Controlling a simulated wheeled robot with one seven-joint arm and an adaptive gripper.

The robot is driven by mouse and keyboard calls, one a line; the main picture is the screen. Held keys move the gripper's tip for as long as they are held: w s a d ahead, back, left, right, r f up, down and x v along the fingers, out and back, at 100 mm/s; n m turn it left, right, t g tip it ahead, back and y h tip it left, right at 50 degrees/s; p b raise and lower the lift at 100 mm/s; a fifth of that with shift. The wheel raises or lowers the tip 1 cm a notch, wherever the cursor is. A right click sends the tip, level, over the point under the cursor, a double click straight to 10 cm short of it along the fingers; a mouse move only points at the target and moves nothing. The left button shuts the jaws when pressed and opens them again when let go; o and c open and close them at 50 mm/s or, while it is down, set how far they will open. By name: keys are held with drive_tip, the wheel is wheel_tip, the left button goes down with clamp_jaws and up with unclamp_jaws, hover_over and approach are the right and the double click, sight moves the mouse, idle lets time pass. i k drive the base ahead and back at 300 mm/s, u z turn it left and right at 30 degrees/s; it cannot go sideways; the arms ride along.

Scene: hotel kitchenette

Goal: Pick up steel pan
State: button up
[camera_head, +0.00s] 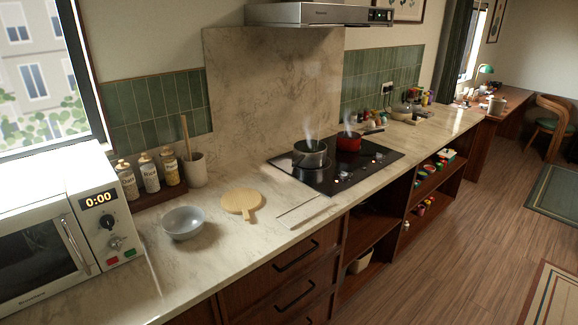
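A steel pan (309,155) stands upright on the left side of the black cooktop (335,183), with steam rising from it. It looks like a small grey pot with dark contents. A red pot (348,142), also steaming, stands behind it to the right on the same cooktop, a little apart. My gripper is not in view.
A round wooden board (242,201), a grey bowl (183,223) and a white microwave (62,235) stand left of the cooktop. A range hood (318,15) hangs above. Jars (149,173) line the back wall. Wooden floor (460,240) in front is clear.

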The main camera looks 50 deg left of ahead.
sight(309, 154)
drive_tip(key=z, duration=0.05)
drive_tip(key=k, duration=0.15)
drive_tip(key=u, duration=0.95)
